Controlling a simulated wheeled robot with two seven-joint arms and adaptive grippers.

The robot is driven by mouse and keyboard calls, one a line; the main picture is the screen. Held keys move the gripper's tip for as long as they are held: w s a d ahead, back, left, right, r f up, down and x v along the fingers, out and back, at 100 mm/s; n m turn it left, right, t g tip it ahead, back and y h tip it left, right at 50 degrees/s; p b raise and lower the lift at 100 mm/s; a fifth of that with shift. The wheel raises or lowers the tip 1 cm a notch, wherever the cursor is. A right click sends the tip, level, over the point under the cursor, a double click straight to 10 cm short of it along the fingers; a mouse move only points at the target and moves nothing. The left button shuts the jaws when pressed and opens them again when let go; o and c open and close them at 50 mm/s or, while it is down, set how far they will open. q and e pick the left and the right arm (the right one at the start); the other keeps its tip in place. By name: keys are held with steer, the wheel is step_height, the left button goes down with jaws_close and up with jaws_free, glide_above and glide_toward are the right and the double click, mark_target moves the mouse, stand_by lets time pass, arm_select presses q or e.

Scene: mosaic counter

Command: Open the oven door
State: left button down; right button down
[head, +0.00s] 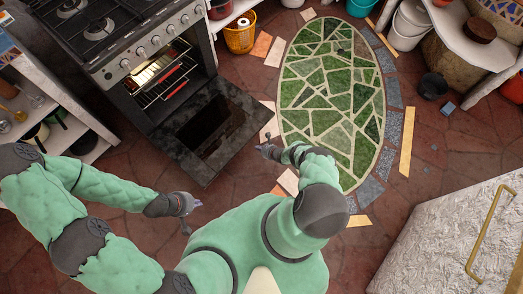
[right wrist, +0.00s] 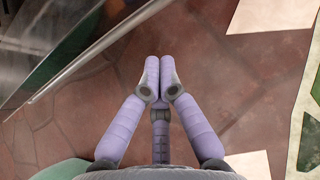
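The oven (head: 129,85) stands at the upper left of the head view. Its door (head: 183,140) is folded down, wide open, with dark glass facing up. The lit cavity with wire racks (head: 168,87) shows behind it. My right gripper (head: 266,143) is just beyond the door's free edge, on its right side. In the right wrist view the right gripper's fingertips (right wrist: 160,65) are together with nothing between them. The door's edge (right wrist: 90,55) crosses the upper left there, apart from the fingers. My left gripper (head: 194,215) is below the door, empty, fingers apart.
A green mosaic oval (head: 331,103) lies in the floor right of the door. A white counter (head: 455,235) with a brass rail is at the lower right. Shelves (head: 70,130) stand left of the oven. A yellow basket (head: 239,36) is beyond it. Loose tiles (head: 406,142) lie around.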

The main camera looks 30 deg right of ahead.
steer(key=b+x, duration=0.4)
steer(key=x, duration=0.2)
steer(key=shift+s+d+r+p, duration=0.1)
steer(key=shift+r+p, duration=0.05)
steer(key=shift+r, duration=1)
steer(key=shift+s+r+p, duration=0.1)
steer(key=shift+r+p, duration=0.05)
steer(key=shift+r, duration=0.95)
step_height(320, 180, up, 14)
steer(key=w+g+p, duration=0.1)
steer(key=w+p, duration=0.1)
steer(key=p, duration=1.1)
steer(key=shift+w+a+g+h, duration=0.2)
steer(key=shift+a+g+h, duration=0.05)
steer(key=shift+g+h, duration=0.15)
